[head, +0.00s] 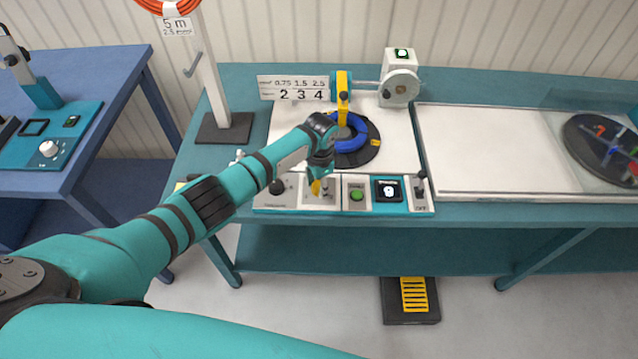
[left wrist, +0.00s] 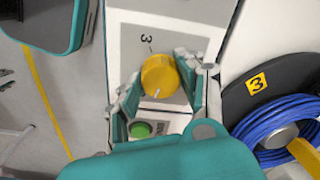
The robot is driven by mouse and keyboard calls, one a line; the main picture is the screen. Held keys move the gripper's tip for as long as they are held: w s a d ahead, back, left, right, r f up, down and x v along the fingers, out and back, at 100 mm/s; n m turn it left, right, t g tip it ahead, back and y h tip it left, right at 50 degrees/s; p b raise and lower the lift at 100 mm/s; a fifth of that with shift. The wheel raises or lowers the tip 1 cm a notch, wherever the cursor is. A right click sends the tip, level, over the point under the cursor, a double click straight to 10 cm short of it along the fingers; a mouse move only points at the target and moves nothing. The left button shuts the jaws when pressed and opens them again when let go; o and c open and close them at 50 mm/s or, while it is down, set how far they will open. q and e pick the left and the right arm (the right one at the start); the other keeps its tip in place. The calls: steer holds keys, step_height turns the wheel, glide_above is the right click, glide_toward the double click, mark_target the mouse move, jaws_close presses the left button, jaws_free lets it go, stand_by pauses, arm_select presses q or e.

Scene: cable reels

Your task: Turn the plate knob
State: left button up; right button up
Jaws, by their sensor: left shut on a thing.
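The plate knob is a round yellow knob (left wrist: 160,73) with a white mark, on a pale panel with a printed 3 beside it. In the head view only a bit of yellow (head: 316,187) shows at my gripper. My left gripper (head: 319,178) reaches down to the control panel (head: 297,206) at the table's front edge. In the left wrist view its fingers (left wrist: 165,82) stand on both sides of the knob and are shut on it. The knob's white mark points down in that view, away from the 3. My right gripper is out of view.
A black knob (head: 277,187) is left of my gripper; a green button (head: 357,195), display (head: 388,190) and lever switch (head: 420,186) are to the right. Behind is a black plate (head: 373,150) with a blue cable coil (head: 352,144). A white board (head: 490,150) lies clear.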

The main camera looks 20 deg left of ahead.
mark_target(319, 186)
arm_select(q)
steer(key=shift+m, duration=1.6)
steer(key=shift+w, duration=0.1)
steer(key=shift+r, duration=0.1)
steer(key=o, duration=1.1)
steer(key=shift+o, duration=0.2)
steer(key=shift+r, duration=0.1)
step_height(319, 186, up, 12)
steer(key=shift+s, duration=0.25)
